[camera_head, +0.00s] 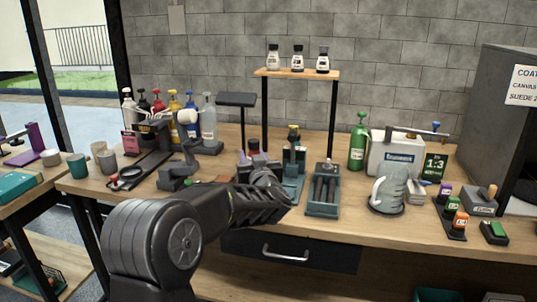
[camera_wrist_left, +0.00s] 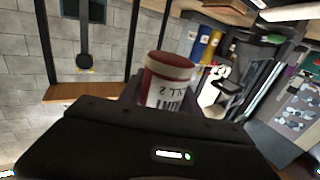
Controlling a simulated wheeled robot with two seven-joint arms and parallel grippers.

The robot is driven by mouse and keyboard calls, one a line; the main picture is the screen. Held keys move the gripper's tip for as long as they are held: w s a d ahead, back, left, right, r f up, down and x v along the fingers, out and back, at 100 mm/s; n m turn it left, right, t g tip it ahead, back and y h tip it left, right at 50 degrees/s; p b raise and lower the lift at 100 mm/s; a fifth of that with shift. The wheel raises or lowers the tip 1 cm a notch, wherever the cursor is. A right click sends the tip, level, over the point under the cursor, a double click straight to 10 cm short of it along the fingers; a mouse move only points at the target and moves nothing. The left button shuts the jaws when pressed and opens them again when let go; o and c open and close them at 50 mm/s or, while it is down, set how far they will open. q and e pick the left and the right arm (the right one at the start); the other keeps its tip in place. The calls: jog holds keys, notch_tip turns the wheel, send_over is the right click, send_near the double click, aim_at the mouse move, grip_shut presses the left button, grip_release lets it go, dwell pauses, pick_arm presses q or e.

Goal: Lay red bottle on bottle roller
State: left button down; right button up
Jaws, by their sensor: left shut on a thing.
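My left gripper (camera_head: 264,180) is above the workbench near its middle, and its fingers are mostly hidden behind my own arm in the head view. In the left wrist view it is shut on a red bottle (camera_wrist_left: 168,82) with a dark red end and a white label whose lettering is upside down. My right gripper is not in view.
Several pump bottles stand at the back left. A shelf (camera_head: 297,73) with three small bottles rises behind. A green bottle (camera_head: 357,146), a white box (camera_head: 397,155) and a grey pitcher (camera_head: 388,190) stand right of the roller. A teal holder (camera_head: 292,186) is close on its left.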

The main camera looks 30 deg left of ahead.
pick_arm(q)
jog(key=shift+r, duration=0.1)
jog(key=shift+s+d+r, duration=0.1)
jog(key=shift+s+r, duration=0.1)
jog(key=shift+r, duration=0.3)
jog(key=s+d+f+m+t+h+p, duration=0.1)
jog(key=d+f+m+h+p, duration=0.2)
jog(key=d, duration=0.7)
jog(key=s+d+f+m+t+h+p, duration=0.2)
jog(key=d+f+m+h+p, duration=0.1)
jog(key=d, duration=0.7)
jog(key=s+d+f+m+t+h+p, duration=0.1)
jog(key=d+f+h+p, duration=0.4)
jog(key=d, duration=0.5)
jog(key=shift+s+d+f+m+t+h, duration=0.15)
jog(key=shift+m+t+h, duration=0.2)
jog(key=shift+m+h, duration=0.2)
jog(key=shift+s+d+f+m+t+h, duration=0.1)
jog(key=shift+s+m+t+h, duration=0.05)
jog(key=shift+m+t+h, duration=0.3)
